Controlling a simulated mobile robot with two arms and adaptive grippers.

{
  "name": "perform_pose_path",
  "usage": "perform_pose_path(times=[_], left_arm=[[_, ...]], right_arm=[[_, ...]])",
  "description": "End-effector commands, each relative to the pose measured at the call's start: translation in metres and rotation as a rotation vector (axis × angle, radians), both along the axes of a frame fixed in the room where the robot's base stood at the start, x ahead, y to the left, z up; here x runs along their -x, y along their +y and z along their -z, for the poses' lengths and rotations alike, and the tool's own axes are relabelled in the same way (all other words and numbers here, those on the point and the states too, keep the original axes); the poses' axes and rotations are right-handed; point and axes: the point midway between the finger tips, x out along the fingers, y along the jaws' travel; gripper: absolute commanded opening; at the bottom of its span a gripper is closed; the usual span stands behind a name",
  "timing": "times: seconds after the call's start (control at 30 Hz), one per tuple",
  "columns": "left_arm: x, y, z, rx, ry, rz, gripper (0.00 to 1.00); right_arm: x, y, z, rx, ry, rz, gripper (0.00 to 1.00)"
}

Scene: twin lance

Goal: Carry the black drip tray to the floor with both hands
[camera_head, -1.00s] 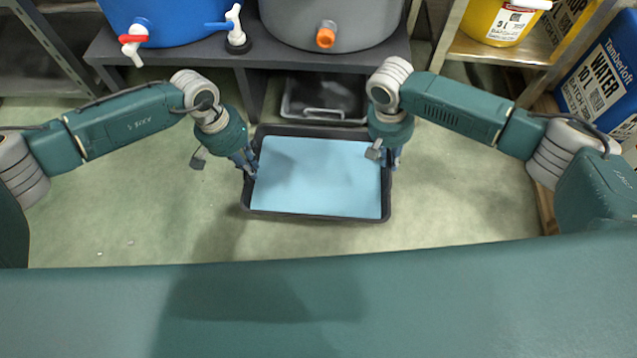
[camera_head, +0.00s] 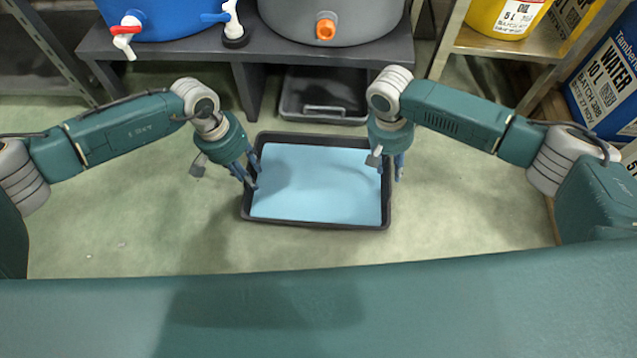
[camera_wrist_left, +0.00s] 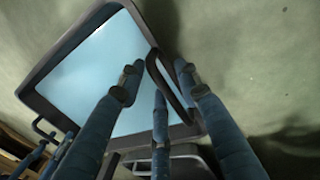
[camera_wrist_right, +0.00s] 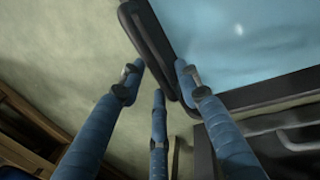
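The black drip tray (camera_head: 315,224), with a light blue sheet of liquid or lining inside, appears to lie flat on the floor in the head view. My left gripper (camera_head: 246,178) is at its left rim. In the left wrist view its fingers (camera_wrist_left: 158,82) are spread apart on both sides of a dark handle (camera_wrist_left: 172,98). My right gripper (camera_head: 390,168) is at the right rim. In the right wrist view its fingers (camera_wrist_right: 158,78) are spread on both sides of the other handle (camera_wrist_right: 150,40). Any finger contact is unclear.
Behind the tray stands a dark bench (camera_head: 190,45) with a blue container (camera_head: 160,20) and a grey one (camera_head: 335,18) on it. Another dark tray (camera_head: 324,112) lies under it. Shelving (camera_head: 490,45) stands at the right.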

Motion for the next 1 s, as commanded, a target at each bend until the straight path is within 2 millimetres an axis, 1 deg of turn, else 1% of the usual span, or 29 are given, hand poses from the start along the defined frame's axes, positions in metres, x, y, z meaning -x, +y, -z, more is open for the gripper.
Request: perform_pose_path(times=[0.17,0.27,0.37,0.6,0.7,0.83,0.93,1.0], left_arm=[[0.000,0.000,-0.004,0.002,-0.001,0.001,0.33],[-0.002,0.002,-0.015,0.002,-0.003,0.000,0.33],[-0.002,0.006,-0.034,0.002,-0.005,0.000,0.33],[-0.004,0.016,-0.084,0.001,-0.003,-0.001,0.33],[-0.004,0.019,-0.100,0.000,-0.003,-0.001,0.33],[-0.004,0.022,-0.113,0.000,-0.001,0.000,0.33],[-0.003,0.023,-0.117,-0.001,0.000,0.000,0.33],[-0.003,0.023,-0.118,0.000,0.001,0.000,0.33]], right_arm=[[0.000,0.001,0.000,-0.002,0.000,-0.001,0.33],[0.000,0.001,0.000,-0.002,0.000,-0.001,0.33],[0.000,0.001,0.000,-0.002,0.000,-0.002,0.33],[0.000,0.001,0.000,-0.002,0.000,-0.002,0.33],[0.000,0.001,0.000,-0.003,0.000,-0.002,0.33],[0.000,0.001,0.000,-0.003,0.000,-0.002,0.33],[0.000,0.002,-0.003,-0.003,-0.001,-0.002,0.33],[-0.001,0.004,-0.009,-0.004,-0.001,-0.001,0.33]])
